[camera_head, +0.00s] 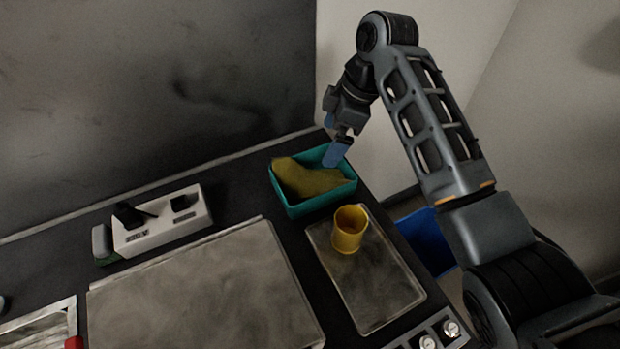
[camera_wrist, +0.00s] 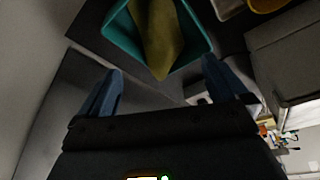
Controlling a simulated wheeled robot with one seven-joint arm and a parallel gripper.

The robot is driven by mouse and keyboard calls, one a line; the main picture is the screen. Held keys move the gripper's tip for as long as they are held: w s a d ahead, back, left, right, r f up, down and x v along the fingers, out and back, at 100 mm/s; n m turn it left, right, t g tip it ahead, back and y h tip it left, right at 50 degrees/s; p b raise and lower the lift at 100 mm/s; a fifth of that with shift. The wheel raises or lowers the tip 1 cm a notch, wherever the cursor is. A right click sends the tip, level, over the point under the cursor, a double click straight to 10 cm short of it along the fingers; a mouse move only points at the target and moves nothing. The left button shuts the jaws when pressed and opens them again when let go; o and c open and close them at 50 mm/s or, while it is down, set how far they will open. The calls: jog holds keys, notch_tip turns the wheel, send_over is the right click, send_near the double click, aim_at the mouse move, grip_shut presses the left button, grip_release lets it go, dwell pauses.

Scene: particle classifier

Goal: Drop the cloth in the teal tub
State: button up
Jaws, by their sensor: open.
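The teal tub (camera_head: 320,205) stands on the dark counter near its back right corner. The olive-yellow cloth (camera_head: 308,180) lies in the tub, with one part against the left and back rim. The tub (camera_wrist: 121,38) and the cloth (camera_wrist: 160,35) also show at the top of the wrist view. My gripper (camera_head: 336,152) is over the tub's back right side. In the wrist view my gripper (camera_wrist: 160,78) has its two blue fingers wide apart, with nothing between them. The cloth is apart from the fingers there.
A yellow cup (camera_head: 349,232) stands on a grey plate (camera_head: 385,290) in front of the tub. A white box with black parts (camera_head: 160,222) stands to the left, behind a large grey panel (camera_head: 205,295). Knobs (camera_head: 450,328) sit at the front right. A blue bin (camera_head: 427,240) is below the counter's right edge.

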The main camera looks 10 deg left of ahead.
jog(key=shift+r, duration=0.1)
jog(key=b+v, duration=0.1)
jog(key=v, duration=0.6)
jog(key=shift+r, duration=0.35)
dwell(0.4)
